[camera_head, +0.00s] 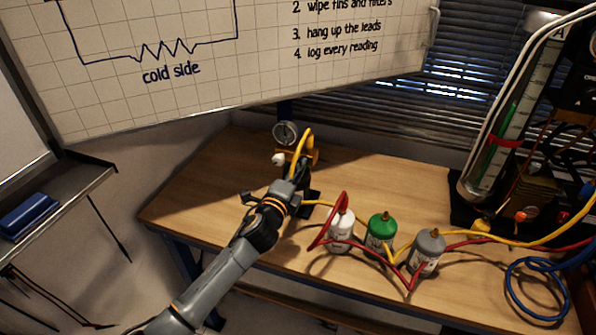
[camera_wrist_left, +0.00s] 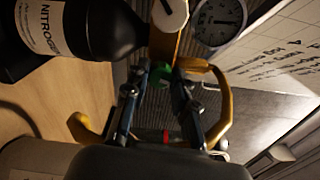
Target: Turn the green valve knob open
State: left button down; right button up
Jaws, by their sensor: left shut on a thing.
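The green valve knob (camera_wrist_left: 161,73) shows in the left wrist view between the fingertips of my left gripper (camera_wrist_left: 160,84). The gripper is shut on it, and the fingers cover part of it. A brass-yellow valve body (camera_wrist_left: 184,45), a white knob (camera_wrist_left: 171,13) and a round pressure gauge (camera_wrist_left: 218,20) sit just beyond. In the head view my left gripper (camera_head: 292,181) reaches the valve assembly from the front, with the gauge (camera_head: 285,133) and white knob (camera_head: 278,160) behind it. My right gripper is not seen.
White (camera_head: 341,232), green (camera_head: 381,232) and grey (camera_head: 427,252) canisters with hoses stand right of my arm. The wooden tabletop (camera_head: 215,190) is clear at left.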

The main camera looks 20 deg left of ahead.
pick_arm(q)
jog(key=shift+n, duration=1.7)
jog(key=c, duration=1.1)
grip_release()
jog(key=shift+s, duration=0.1)
jog(key=s, duration=0.8)
jog(key=s+a, duration=0.1)
jog(key=s, duration=0.2)
jog(key=shift+s, duration=0.4)
